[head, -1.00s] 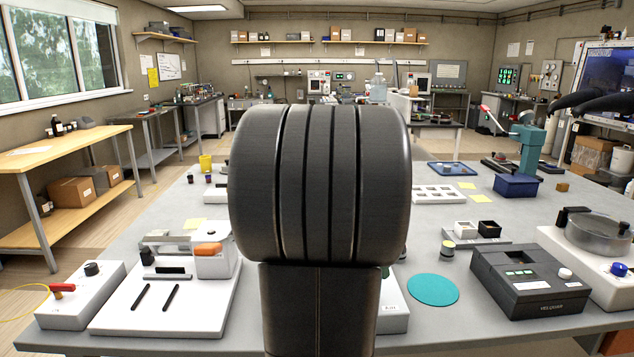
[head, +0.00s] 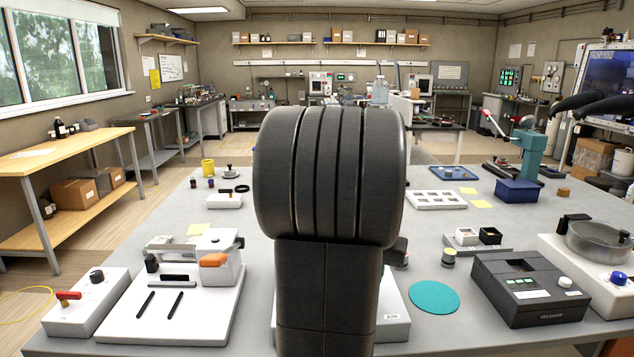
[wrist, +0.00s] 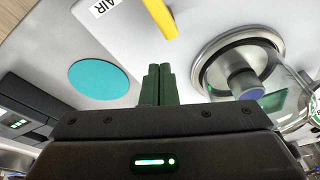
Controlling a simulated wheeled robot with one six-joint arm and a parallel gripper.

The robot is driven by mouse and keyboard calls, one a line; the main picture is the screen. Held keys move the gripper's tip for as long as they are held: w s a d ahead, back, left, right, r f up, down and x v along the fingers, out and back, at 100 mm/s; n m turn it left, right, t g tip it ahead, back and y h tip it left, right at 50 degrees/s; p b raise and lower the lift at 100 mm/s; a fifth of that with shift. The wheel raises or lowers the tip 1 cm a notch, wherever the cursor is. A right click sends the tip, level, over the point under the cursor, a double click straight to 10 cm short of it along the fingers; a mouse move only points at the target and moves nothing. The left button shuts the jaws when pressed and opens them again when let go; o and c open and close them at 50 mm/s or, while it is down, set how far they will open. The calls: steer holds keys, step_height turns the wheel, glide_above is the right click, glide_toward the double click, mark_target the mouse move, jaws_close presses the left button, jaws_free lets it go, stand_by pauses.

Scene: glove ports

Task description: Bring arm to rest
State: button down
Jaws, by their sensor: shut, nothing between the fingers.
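My gripper (wrist: 156,84) shows in the wrist view, its two dark fingers pressed together with nothing between them. It hangs in the air above the workbench. In the head view my own dark arm fills the middle and hides the gripper and part of the bench behind it. In the wrist view a teal disc (wrist: 99,82) lies to the left of the fingers. A clear round vessel with a metal rim (wrist: 206,55) is to the right of them. A yellow bar (wrist: 161,18) shows beyond the fingertips, near a label reading "AIR" (wrist: 104,7).
The grey bench holds a white unit with an orange part (head: 213,260) at left. A black device (head: 526,290), a pot (head: 598,240) and a blue box (head: 517,190) are at right. The teal disc (head: 434,296) lies flat, with bare bench around it.

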steer(key=n, duration=0.1)
steer(key=w+n+p, duration=0.1)
steer(key=w+n+t, duration=0.1)
steer(key=n, duration=0.1)
steer(key=shift+d+f+y, duration=0.1)
steer(key=shift+f+y, duration=0.15)
steer(key=shift+y, duration=0.15)
steer(key=shift+w+r+n, duration=0.15)
steer(key=shift+r+n, duration=0.05)
steer(key=shift+n, duration=0.1)
steer(key=v, duration=0.8)
steer(key=shift+r, duration=0.15)
